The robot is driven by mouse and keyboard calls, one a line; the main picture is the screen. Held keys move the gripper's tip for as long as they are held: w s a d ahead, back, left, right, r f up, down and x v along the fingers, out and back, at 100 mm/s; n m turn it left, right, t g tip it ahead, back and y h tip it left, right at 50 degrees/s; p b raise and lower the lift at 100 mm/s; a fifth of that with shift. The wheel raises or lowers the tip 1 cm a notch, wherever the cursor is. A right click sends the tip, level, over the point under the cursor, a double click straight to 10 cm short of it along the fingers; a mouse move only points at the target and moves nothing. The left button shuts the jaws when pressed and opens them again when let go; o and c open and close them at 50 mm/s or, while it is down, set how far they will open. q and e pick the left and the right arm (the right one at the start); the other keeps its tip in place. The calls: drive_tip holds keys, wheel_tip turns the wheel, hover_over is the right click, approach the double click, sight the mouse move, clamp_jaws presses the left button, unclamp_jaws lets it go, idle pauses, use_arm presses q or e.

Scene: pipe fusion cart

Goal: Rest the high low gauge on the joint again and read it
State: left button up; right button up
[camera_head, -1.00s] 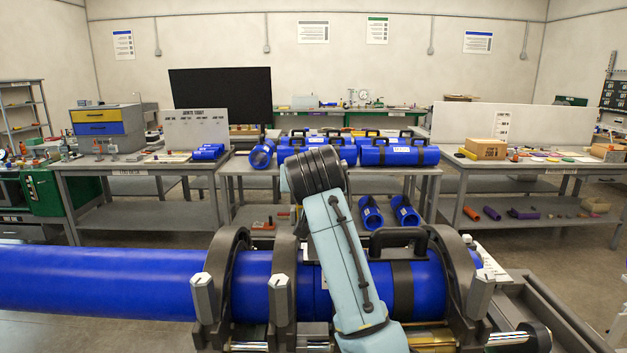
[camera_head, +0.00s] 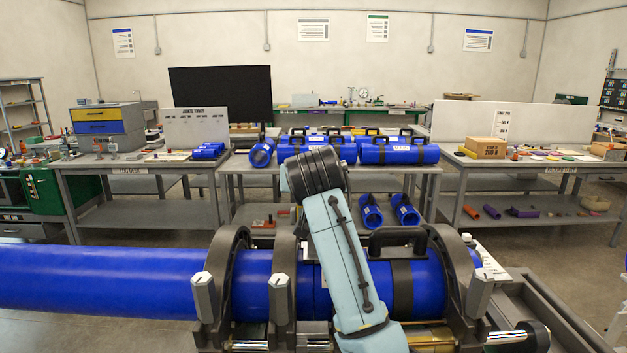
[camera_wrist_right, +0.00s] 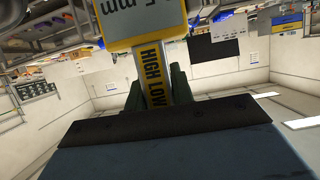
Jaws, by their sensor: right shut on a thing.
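In the head view my right arm stands in front of the blue pipe (camera_head: 110,283) and the blue fitting (camera_head: 428,285). The joint seam (camera_head: 314,290) is partly covered by that arm. I cannot tell whether the gauge touches the joint. My left gripper is not in view.
Dark clamp rings (camera_head: 226,275) grip the pipe on the fusion cart, and another clamp (camera_head: 462,280) holds the fitting. A black handle (camera_head: 398,238) stands up from the fitting. Benches with blue fittings (camera_head: 400,154) stand behind, across open floor.

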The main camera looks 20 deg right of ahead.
drive_tip(key=shift+f+p, duration=0.35)
drive_tip(key=shift+f, duration=0.1)
idle(1.4)
idle(1.3)
drive_tip(key=shift+r+p, duration=0.45)
wheel_tip(320, 180, up, 7)
drive_tip(key=p, duration=0.6)
drive_tip(key=shift+f+p, duration=0.1)
drive_tip(key=shift+p, duration=0.2)
idle(0.5)
